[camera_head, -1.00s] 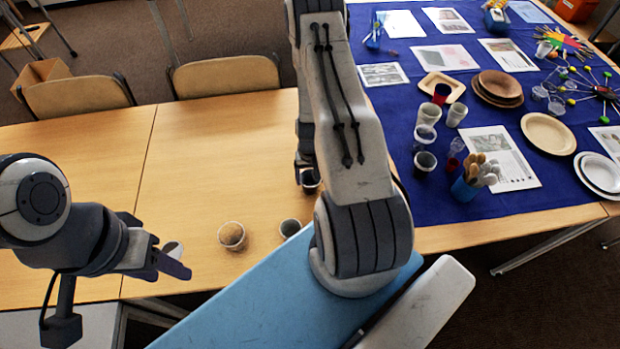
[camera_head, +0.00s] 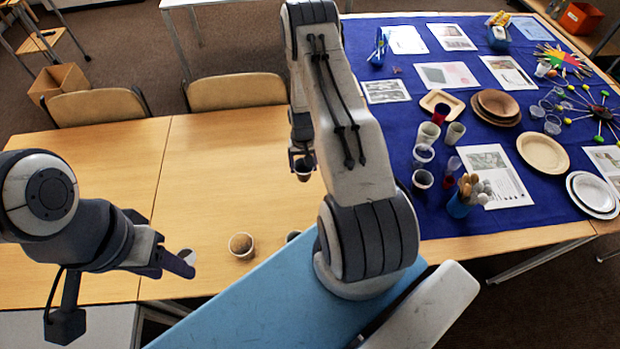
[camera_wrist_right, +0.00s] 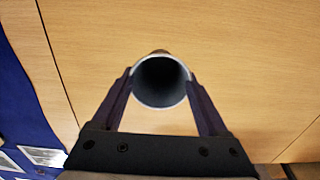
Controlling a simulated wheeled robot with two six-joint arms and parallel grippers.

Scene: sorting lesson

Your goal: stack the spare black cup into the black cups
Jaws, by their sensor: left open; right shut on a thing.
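My right gripper (camera_head: 302,155) is shut on a cup (camera_head: 303,170) over the wooden table. In the right wrist view the cup (camera_wrist_right: 160,82) sits between both fingers, its pale rim and dark, empty inside facing the camera. A clear-sided cup with a dark inside (camera_head: 422,180) stands on the blue cloth at the near left of its cup group; I cannot tell whether it is one cup or a stack. Another dark cup (camera_head: 293,236) is mostly hidden behind my body. My left gripper (camera_head: 172,264) is open, beside a pale cup (camera_head: 188,257) that it partly covers.
A cup with brown inside (camera_head: 241,245) stands on the wooden table (camera_head: 215,160). On the blue cloth (camera_head: 400,117) are white cups (camera_head: 429,132), a red cup (camera_head: 440,113), a utensil holder (camera_head: 460,205), plates (camera_head: 543,152) and papers. The table's middle is clear.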

